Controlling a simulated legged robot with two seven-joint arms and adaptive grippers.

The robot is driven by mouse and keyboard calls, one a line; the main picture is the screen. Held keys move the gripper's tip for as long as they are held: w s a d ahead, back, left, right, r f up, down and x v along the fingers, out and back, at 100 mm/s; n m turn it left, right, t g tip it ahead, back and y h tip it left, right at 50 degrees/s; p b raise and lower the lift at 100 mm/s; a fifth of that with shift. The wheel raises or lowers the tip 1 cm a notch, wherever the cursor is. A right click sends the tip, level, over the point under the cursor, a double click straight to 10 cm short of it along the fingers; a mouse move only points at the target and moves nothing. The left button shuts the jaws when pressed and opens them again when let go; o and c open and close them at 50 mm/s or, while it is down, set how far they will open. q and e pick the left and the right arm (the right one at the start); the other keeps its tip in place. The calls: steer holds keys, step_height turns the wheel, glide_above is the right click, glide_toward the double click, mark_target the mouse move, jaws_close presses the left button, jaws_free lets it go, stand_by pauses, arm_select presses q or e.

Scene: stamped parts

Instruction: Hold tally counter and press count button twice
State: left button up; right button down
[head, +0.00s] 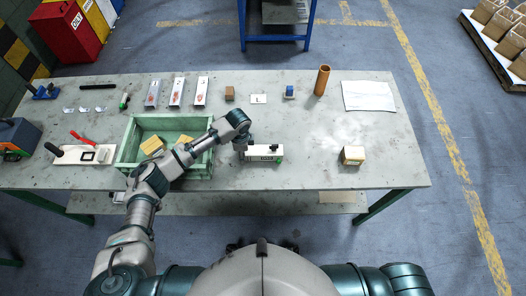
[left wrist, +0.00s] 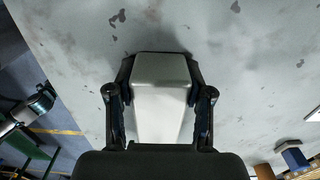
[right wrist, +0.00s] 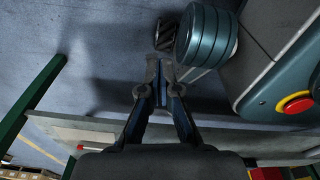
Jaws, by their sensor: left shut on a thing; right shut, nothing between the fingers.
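The tally counter (head: 264,153) is a pale box with dark marks and a small green part at its right end. It lies on the grey table near the middle of its front half. My left gripper (head: 242,151) is at its left end. In the left wrist view my left gripper (left wrist: 160,85) is shut on the pale body of the tally counter (left wrist: 160,95), one finger along each side. I cannot make out the count button. My right gripper (right wrist: 160,75) is shut and empty, low beside my body, away from the table top; the head view does not show it.
A green crate (head: 125,150) with wooden blocks stands left of the counter, under my left arm. A wooden block (head: 352,155) lies to the right. A brown cylinder (head: 322,80) and a paper sheet (head: 368,96) are at the back. The table between counter and right block is clear.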

steer(key=n+t+y, duration=0.2)
steer(key=t+y, duration=0.5)
steer(key=t, duration=0.2)
glide_toward(280, 175)
steer(key=a, duration=0.1)
steer(key=s+a+f, duration=0.1)
steer(key=a, duration=0.3)
steer(key=shift+s+a+f, duration=0.1)
steer(key=shift+s+f, duration=0.2)
steer(key=shift+s, duration=0.05)
steer(key=shift+w, duration=4.4)
